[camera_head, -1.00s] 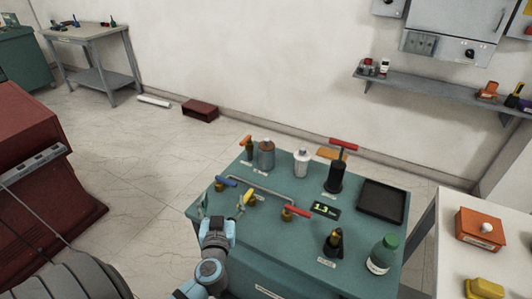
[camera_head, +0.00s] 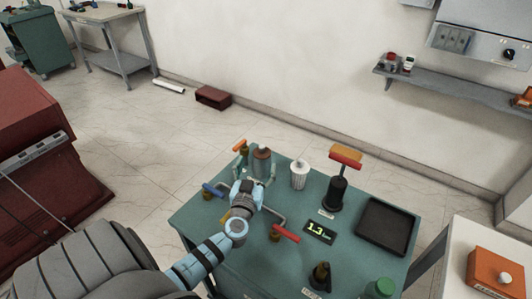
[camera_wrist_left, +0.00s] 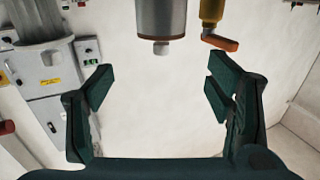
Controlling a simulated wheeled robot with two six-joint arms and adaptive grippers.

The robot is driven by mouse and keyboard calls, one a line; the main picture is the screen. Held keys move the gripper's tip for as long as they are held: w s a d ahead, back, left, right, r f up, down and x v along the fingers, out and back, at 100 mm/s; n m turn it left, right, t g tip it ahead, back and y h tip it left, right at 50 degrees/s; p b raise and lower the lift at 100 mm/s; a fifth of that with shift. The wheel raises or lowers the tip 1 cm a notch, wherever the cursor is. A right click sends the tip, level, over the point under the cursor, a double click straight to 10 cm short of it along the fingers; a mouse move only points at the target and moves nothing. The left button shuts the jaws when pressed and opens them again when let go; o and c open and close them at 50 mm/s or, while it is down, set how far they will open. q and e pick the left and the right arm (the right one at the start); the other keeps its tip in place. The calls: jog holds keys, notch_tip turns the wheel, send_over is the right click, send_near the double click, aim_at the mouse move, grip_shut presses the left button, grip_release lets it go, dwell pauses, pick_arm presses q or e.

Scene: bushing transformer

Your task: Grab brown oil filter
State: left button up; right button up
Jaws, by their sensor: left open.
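The brown oil filter (camera_head: 262,161) stands upright near the back left of the green table, with a pale cap on top. In the left wrist view, which looks upside down, the filter (camera_wrist_left: 162,18) hangs from the top edge, partly cut off. My left gripper (camera_head: 257,172) is over the table just in front of the filter. It also shows in the left wrist view (camera_wrist_left: 158,85), its fingers wide apart with nothing between them. The filter lines up with the gap between the fingers, beyond the tips. My right gripper is not in view.
A valve with an orange handle (camera_head: 240,147) stands close left of the filter, and a white filter (camera_head: 299,174) stands to its right. A pipe with a red-handled valve (camera_head: 284,234) lies below the gripper. A black tray (camera_head: 385,226) is at the right.

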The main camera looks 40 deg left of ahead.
aim_at(261, 150)
pick_arm(q)
jog(key=x, duration=0.3)
jog(key=shift+s+a+r, duration=0.1)
jog(key=shift+a+r, duration=0.1)
jog(key=shift+a, duration=0.05)
jog(key=x, duration=0.4)
jog(key=b+x, duration=0.1)
jog(key=x, duration=0.1)
jog(key=shift+w+d+f, duration=0.1)
jog(key=shift+w+f, duration=0.2)
jog(key=shift+f, duration=0.05)
jog(key=shift+s+r, duration=0.1)
jog(key=shift+s, duration=0.1)
jog(key=shift+c, duration=0.6)
jog(key=c, duration=0.3)
grip_shut()
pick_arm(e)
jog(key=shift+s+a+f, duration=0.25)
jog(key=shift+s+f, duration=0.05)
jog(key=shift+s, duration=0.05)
